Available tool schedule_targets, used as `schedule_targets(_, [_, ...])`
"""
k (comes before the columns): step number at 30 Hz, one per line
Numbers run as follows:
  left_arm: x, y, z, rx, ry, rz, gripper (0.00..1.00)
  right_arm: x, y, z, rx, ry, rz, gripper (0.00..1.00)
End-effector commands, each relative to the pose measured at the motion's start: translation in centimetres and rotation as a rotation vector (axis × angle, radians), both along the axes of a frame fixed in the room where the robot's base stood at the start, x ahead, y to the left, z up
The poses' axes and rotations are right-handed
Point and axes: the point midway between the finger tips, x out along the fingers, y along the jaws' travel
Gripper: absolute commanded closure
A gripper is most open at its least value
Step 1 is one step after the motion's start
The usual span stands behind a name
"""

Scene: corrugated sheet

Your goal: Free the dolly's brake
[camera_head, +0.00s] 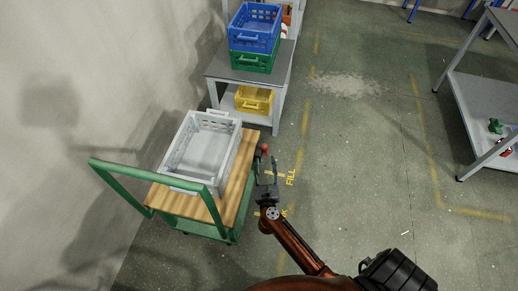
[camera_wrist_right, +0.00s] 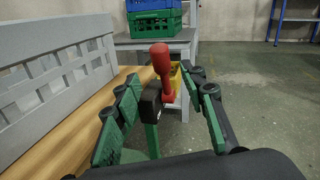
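The dolly has a wooden deck (camera_head: 240,184) and a green push frame (camera_head: 128,172) and stands by the left wall. A red-handled lever (camera_head: 265,149) sits at its right edge. In the right wrist view the lever (camera_wrist_right: 163,72) rises from a black block (camera_wrist_right: 151,102) on a green post, its top leaning slightly left. My right gripper (camera_head: 266,165) is at the dolly's right side, by the lever. In the right wrist view its green-padded fingers (camera_wrist_right: 160,80) are spread apart, one on each side of the lever, with gaps showing. My left gripper is out of view.
A light grey crate (camera_head: 186,182) lies on the deck and also shows in the right wrist view (camera_wrist_right: 60,75). Behind the dolly, a grey table (camera_head: 226,68) bears blue and green crates, with a yellow crate (camera_head: 254,100) below. Open floor with yellow markings extends right.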

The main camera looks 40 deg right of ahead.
Motion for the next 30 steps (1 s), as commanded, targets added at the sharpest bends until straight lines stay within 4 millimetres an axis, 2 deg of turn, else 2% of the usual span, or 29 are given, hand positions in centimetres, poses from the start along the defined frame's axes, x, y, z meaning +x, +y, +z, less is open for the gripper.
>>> schedule_targets(4, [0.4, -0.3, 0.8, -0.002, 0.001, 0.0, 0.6, 0.8, -0.5, 0.6, 0.077, -0.052, -0.02, 0.62])
schedule_targets(18, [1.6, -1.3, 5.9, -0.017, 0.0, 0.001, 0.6, 6.0, -4.3, 0.6, 0.073, -0.049, -0.02, 0.62])
schedule_targets(22, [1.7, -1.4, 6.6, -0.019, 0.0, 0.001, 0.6, 6.5, -4.7, 0.7, 0.074, -0.049, -0.019, 0.62])
schedule_targets(30, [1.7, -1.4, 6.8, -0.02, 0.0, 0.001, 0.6, 6.6, -4.7, 0.7, 0.074, -0.049, -0.019, 0.62])
